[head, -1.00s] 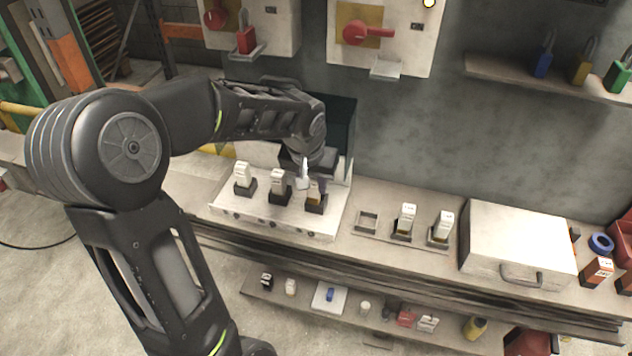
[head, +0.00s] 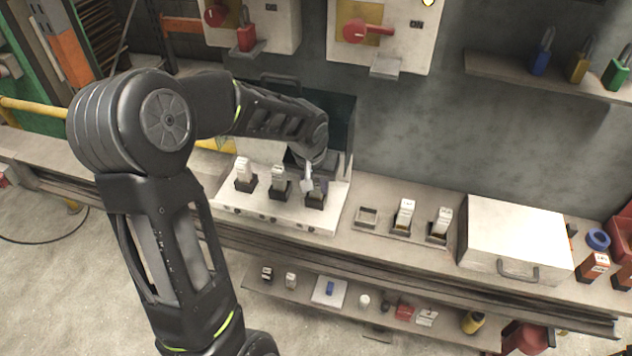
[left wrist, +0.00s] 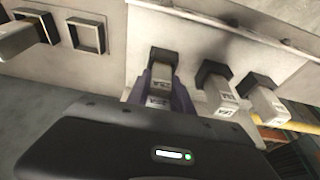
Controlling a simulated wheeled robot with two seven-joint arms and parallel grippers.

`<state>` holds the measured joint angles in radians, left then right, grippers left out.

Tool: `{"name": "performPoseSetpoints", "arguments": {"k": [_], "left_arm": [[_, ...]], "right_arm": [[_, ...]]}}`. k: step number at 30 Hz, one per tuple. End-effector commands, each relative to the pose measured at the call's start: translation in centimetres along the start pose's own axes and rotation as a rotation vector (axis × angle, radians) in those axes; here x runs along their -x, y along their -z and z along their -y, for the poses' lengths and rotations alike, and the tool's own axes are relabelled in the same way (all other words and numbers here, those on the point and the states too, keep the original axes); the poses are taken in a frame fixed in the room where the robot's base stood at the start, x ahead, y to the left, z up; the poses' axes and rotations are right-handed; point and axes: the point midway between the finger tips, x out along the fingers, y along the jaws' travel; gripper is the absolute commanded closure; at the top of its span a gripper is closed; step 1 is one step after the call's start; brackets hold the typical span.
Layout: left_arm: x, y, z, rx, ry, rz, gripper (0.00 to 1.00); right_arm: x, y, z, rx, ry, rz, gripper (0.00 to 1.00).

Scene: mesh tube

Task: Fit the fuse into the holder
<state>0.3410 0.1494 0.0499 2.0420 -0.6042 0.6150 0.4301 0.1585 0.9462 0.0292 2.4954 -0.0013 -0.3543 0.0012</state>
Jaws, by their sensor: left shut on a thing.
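My left gripper (head: 312,187) is at the rightmost black holder (head: 315,202) of the white fuse panel. In the left wrist view its purple-grey fingers (left wrist: 161,92) are shut around a pale labelled fuse (left wrist: 159,82). The far end of this fuse meets the black holder (left wrist: 163,56); I cannot tell how deep it sits. In the head view the gripper mostly hides this fuse. Two other white fuses stand in the left holder (head: 245,184) and the middle holder (head: 279,187). My right gripper is not in view.
A closed white case (head: 515,238) is further right. Switch boxes with red handles (head: 368,31) hang on the wall. Small items lie on the lower shelf (head: 375,320).

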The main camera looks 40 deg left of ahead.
Motion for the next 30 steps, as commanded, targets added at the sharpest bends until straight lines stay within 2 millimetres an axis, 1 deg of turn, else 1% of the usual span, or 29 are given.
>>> {"name": "performPoseSetpoints", "arguments": {"k": [6, 7, 14, 23, 26, 27, 30], "left_arm": [[-0.5, -0.1, 0.0, 0.0, 0.0, -0.001, 1.0], [-0.3, -0.1, 0.0, 0.0, 0.0, -0.001, 0.71], [-0.3, -0.1, 0.0, 0.0, 0.0, 0.0, 0.52], [-0.1, 0.0, 0.0, 0.0, 0.0, 0.0, 0.51], [0.3, 0.1, 0.0, 0.0, 0.0, -0.001, 0.51], [0.6, 0.1, 0.0, 0.0, 0.0, -0.003, 0.51], [2.0, 0.2, 0.0, 0.001, 0.0, -0.005, 0.51]], "right_arm": [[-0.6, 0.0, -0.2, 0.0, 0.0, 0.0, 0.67], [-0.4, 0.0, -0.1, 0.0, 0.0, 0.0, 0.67], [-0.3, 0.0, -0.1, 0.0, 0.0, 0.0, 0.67], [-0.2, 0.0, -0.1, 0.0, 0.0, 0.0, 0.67], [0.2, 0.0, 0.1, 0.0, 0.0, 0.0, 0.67], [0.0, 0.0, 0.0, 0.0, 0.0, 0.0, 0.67], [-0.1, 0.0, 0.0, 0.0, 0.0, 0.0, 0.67]]}}
